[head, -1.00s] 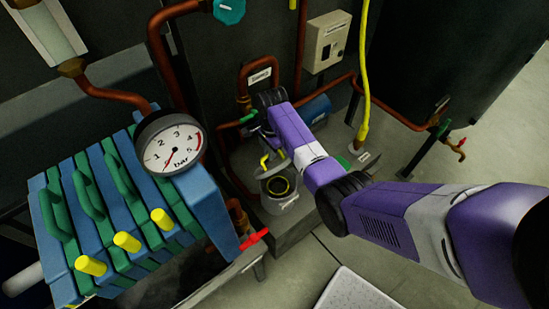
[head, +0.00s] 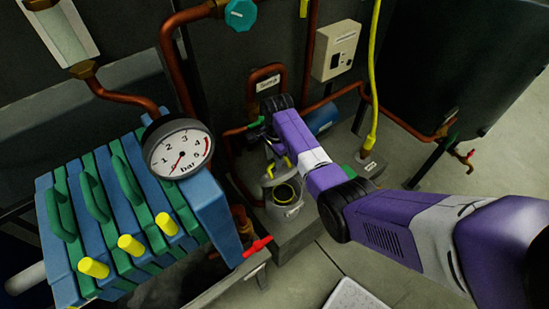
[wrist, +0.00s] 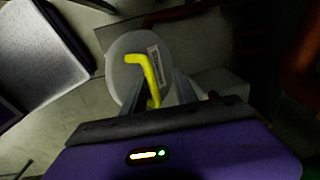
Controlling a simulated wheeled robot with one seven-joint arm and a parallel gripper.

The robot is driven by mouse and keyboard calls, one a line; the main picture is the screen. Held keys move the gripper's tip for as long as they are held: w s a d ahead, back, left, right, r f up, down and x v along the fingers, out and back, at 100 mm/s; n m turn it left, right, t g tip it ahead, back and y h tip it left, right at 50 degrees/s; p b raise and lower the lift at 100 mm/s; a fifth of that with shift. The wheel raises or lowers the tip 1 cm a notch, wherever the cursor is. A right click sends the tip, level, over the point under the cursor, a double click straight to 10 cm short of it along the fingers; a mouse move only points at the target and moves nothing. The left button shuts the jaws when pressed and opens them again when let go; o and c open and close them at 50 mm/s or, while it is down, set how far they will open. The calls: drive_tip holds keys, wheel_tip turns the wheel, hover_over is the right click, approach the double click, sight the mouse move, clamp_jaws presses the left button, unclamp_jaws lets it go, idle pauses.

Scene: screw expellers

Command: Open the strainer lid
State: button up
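The strainer (head: 287,210) is a grey pot on the floor plinth, and its open mouth shows a dark inside with a yellow ring. Its grey round lid (head: 268,181) stands tilted up at the pot's back left. The wrist view shows the lid's face (wrist: 126,62) with a label and a bent yellow handle (wrist: 150,72). My gripper (wrist: 158,78) is at the lid, its two fingers apart on either side of the handle's lower part. Gaps seem to remain beside the handle. In the head view, my gripper (head: 270,145) is partly hidden by my wrist.
A pressure gauge (head: 178,148) and a blue-green filter press (head: 120,215) stand at the left. Copper pipes (head: 284,68) and a yellow hose (head: 373,100) run close behind my gripper. A control box (head: 337,50) hangs behind.

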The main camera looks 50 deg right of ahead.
drive_tip(key=shift+s+r, duration=0.2)
drive_tip(key=shift+r, duration=3.7)
